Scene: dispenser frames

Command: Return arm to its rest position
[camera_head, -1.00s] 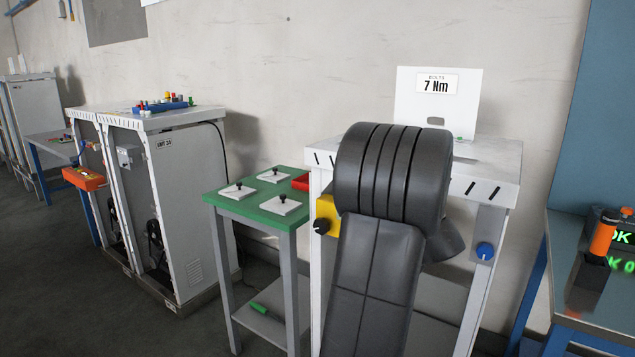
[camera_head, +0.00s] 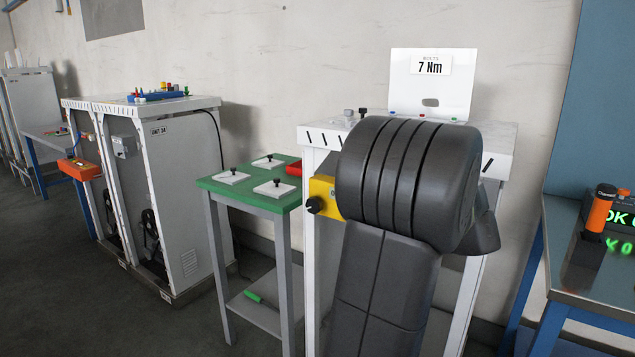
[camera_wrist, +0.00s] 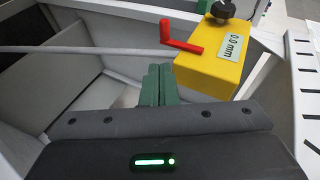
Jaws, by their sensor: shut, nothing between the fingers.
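My gripper (camera_wrist: 158,85) shows in the wrist view with its two green fingers pressed together and nothing between them. It is in front of an open white frame, with a yellow box (camera_wrist: 212,75) marked "0.0 mm" and a red crank handle (camera_wrist: 181,38) just beyond it to the right. A pale rod (camera_wrist: 80,49) runs across behind the fingertips; I cannot tell whether they touch it. In the head view my dark arm (camera_head: 405,185) stands in front of the white dispenser frame (camera_head: 310,137) and hides much of it. The gripper itself is hidden there.
A green-topped table (camera_head: 250,190) with white plates stands left of the frame. A yellow box (camera_head: 322,195) with a black knob sits on the frame's side. White cabinets (camera_head: 185,190) are farther left. A blue bench (camera_head: 600,285) with an orange tool (camera_head: 599,210) stands at the right.

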